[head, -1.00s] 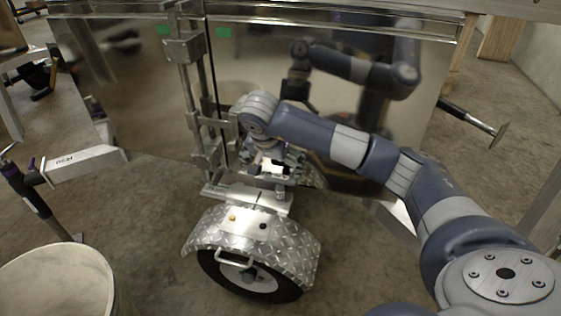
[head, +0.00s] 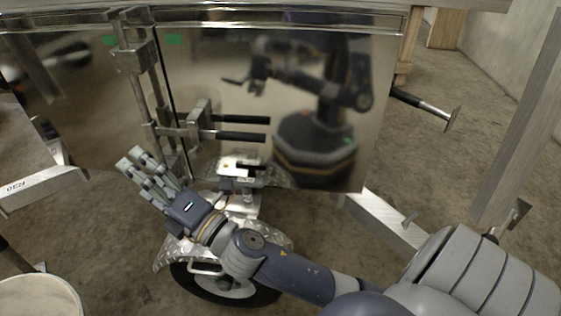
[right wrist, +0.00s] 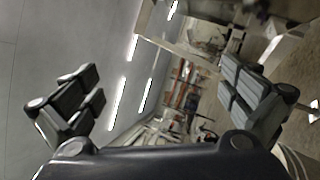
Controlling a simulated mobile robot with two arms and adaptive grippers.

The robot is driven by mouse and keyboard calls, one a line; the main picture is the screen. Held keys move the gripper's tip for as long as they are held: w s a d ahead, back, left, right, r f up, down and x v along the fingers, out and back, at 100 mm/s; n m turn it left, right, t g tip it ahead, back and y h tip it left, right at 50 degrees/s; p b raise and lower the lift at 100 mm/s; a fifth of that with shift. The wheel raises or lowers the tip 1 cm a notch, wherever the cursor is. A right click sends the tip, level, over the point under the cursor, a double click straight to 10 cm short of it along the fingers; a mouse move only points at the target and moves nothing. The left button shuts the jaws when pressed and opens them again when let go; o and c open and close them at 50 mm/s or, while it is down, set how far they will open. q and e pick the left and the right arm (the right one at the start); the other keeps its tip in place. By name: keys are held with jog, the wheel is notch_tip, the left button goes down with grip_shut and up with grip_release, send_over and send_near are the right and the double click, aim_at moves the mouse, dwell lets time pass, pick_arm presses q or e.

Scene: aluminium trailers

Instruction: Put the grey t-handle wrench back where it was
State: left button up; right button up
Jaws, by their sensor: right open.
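I cannot pick out a grey t-handle wrench with certainty in either view. My right gripper (head: 133,158) is open and empty, in front of the steel trailer doors (head: 300,70), left of the latch handles and above the wheel fender. In the right wrist view its two jaws (right wrist: 160,70) stand wide apart with nothing between them. Two black-gripped latch handles (head: 243,128) stick out to the right from the door's latch bar (head: 140,85). A small grey upright fitting (head: 248,190) stands by the fender. My left gripper is out of view.
The fender (head: 270,240) and tyre (head: 265,297) lie beneath my right forearm. A white bucket (head: 40,295) stands lower left, near a metal beam marked with a number (head: 40,190). A black-gripped bar with an end plate (head: 425,105) juts out at right. Open floor (head: 430,170) shows at right.

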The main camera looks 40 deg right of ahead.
jog(key=s+d+f+m+g+h, duration=0.3)
jog(key=d+f+m+g+h, duration=0.15)
jog(key=f+m, duration=0.35)
jog(key=s+d+f+m+g+h, duration=0.35)
jog(key=d+f+m, duration=0.3)
jog(key=f, duration=0.25)
jog(key=s+f+m+g, duration=0.4)
jog(key=s+f, duration=0.3)
jog(key=s, duration=0.3)
jog(key=s+a+f+m+g+y, duration=0.1)
jog(key=s+f+m+g, duration=0.3)
jog(key=s+f, duration=0.3)
jog(key=s+g, duration=0.1)
jog(key=s, duration=0.2)
jog(key=shift+s+a, duration=0.25)
jog(key=shift+s, duration=0.05)
jog(key=shift+w+f, duration=0.1)
